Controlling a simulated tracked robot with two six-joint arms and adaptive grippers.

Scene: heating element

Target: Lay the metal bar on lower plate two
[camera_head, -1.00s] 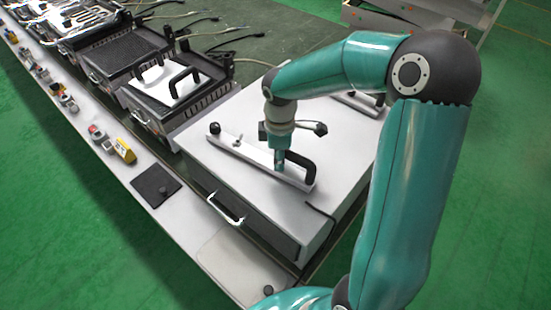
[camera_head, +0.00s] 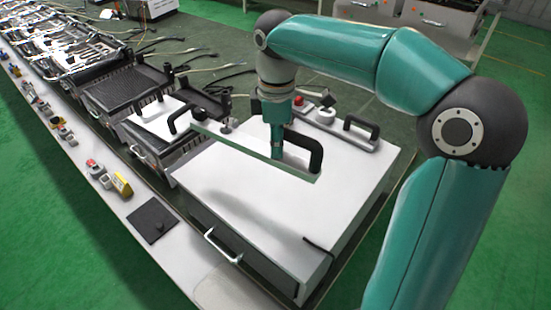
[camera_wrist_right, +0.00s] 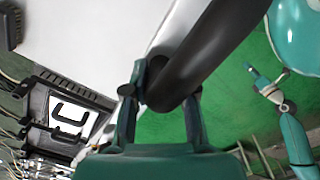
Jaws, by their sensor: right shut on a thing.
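The metal bar (camera_head: 250,150) is a long flat strip with a curved black handle (camera_head: 317,152). My right gripper (camera_head: 277,150) is shut on it and holds it above the large white-topped box. In the right wrist view, the black handle (camera_wrist_right: 205,50) runs between the right fingers (camera_wrist_right: 165,105). No marking shows which surface is lower plate two.
The white box top (camera_head: 235,200) is clear below the bar. Another bar with a black handle (camera_head: 345,130) lies at its back right. Several dark units stand along the line at upper left. A black pad (camera_head: 152,220) lies on the front ledge.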

